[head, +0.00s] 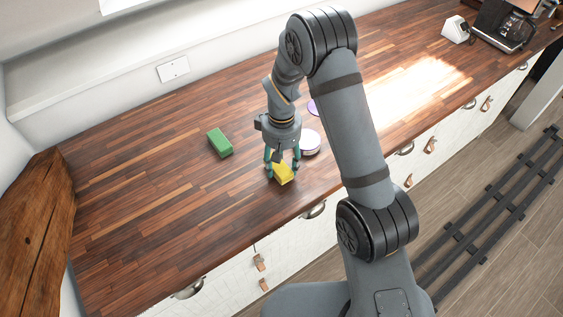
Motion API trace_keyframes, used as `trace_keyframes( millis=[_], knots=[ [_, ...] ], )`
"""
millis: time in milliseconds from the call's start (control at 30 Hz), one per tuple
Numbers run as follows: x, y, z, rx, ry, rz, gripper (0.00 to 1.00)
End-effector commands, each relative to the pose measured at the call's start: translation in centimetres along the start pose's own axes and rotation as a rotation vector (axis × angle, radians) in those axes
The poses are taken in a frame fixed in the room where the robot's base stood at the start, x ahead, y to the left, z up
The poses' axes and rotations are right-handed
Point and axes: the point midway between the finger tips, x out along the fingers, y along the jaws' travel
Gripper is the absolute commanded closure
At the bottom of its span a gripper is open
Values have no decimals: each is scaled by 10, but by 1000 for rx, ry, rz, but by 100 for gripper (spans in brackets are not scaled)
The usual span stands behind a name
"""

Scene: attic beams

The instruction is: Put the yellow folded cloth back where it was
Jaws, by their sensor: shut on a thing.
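The yellow folded cloth (284,174) is a small yellow block-like shape near the front edge of the wooden counter. My gripper (282,168) points down over it, with its fingers on either side of the cloth, and is shut on it. The fingers hide part of the cloth. I cannot tell whether the cloth touches the counter or is slightly above it.
A green block (220,142) lies on the counter (130,205) to the left. A round white and purple thing (310,142) stands close behind my gripper to the right. A purple thing (312,107) is partly hidden by my arm. The left counter is clear. A coffee machine (508,24) is far right.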

Motion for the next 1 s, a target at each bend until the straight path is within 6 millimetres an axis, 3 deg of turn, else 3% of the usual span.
trace_keyframes(
  millis=[500,533,833,1000],
  knots=[
    [14,0,-1,0,2,0,75],
    [12,0,-1,0,3,0,49],
    [12,0,-1,0,2,0,32],
    [12,0,-1,0,2,0,32]
  ],
)
